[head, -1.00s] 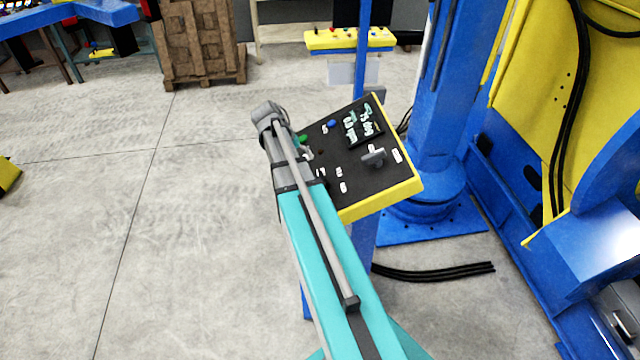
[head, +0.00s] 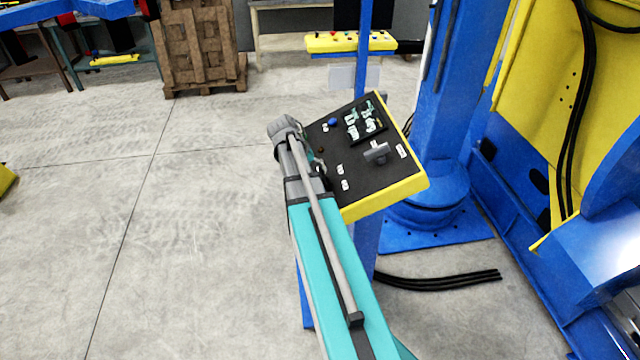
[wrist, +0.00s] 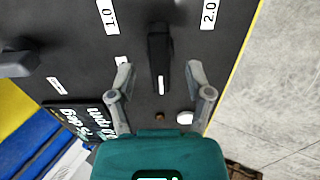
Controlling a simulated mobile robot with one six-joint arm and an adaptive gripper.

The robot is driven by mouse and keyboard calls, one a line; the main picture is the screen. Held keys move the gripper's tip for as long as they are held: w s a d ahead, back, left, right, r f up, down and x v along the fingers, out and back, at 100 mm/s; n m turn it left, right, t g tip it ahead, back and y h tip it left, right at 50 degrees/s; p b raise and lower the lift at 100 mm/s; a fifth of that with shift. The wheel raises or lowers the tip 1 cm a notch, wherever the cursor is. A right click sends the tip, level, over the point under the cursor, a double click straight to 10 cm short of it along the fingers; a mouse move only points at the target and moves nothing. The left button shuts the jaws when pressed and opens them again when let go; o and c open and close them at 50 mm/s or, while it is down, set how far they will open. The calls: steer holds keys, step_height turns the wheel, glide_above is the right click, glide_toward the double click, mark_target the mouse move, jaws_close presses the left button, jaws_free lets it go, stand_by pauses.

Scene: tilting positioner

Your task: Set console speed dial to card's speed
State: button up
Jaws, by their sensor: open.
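The console (head: 355,185) has a black sloped panel with a yellow edge. In the wrist view, a black dial (wrist: 158,45) with a white mark sits on the panel (wrist: 75,25). The white mark is at its end toward my gripper. Labels 0.1 (wrist: 108,16) and 2.0 (wrist: 209,14) lie past its far end. My gripper (wrist: 158,70) is open, one finger on each side of the dial, with gaps visible.
A blue button (head: 334,122) is near the panel's far edge. A blue column (head: 440,120) stands right of the console.

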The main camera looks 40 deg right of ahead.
mark_target(324, 180)
steer(key=shift+b+x, duration=1.2)
steer(key=shift+x, duration=0.5)
jaws_close()
